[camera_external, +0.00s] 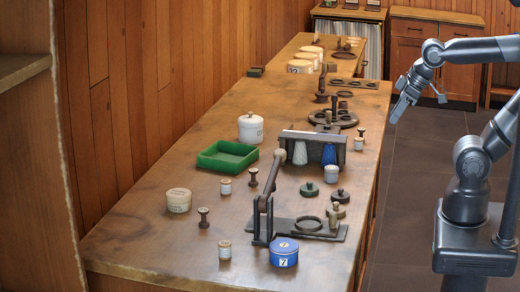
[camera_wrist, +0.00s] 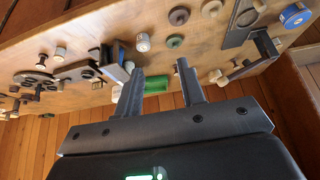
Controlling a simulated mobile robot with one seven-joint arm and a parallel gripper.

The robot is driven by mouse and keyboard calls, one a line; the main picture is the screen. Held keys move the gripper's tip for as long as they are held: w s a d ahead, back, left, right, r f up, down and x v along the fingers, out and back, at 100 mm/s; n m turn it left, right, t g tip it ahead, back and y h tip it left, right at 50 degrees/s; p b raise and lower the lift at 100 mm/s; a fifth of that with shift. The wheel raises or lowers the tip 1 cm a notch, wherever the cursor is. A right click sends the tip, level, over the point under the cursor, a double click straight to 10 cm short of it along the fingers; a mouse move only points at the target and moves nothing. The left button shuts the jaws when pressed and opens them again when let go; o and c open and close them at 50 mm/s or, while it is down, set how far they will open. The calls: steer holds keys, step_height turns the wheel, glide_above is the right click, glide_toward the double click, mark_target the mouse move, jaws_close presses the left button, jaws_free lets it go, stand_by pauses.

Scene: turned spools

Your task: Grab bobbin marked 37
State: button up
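Several small turned spools stand on the long wooden bench. Pale-wrapped spools are at the left middle (camera_external: 226,186), at the front (camera_external: 225,249) and near the right edge (camera_external: 359,143). Bare dark spools stand at the middle (camera_external: 253,176), at the left (camera_external: 203,217) and at the right edge (camera_external: 361,132). Their markings are too small to read, so I cannot tell which is 37. My gripper (camera_external: 398,108) is over the floor right of the bench, apart from everything. In the wrist view my gripper (camera_wrist: 160,67) is open, with nothing between its fingers.
The bench (camera_external: 150,215) holds a green tray (camera_external: 228,156), a white jar (camera_external: 250,127), a cream tin (camera_external: 178,200) and a blue tin marked 7 (camera_external: 284,252). A dark lever press (camera_external: 264,215) and a dark rack (camera_external: 313,146) stand up as obstacles. Bare wood shows at the front left.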

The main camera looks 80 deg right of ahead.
steer(key=shift+o, duration=0.4)
steer(key=shift+o, duration=1.3)
steer(key=n+y, duration=0.1)
steer(key=n, duration=0.1)
glide_above(255, 170)
steer(key=s, duration=0.4)
step_height(255, 170, down, 12)
steer(key=shift+g, duration=0.4)
steer(key=x, duration=0.6)
steer(key=shift+d, duration=0.25)
steer(key=shift+x, duration=2.75)
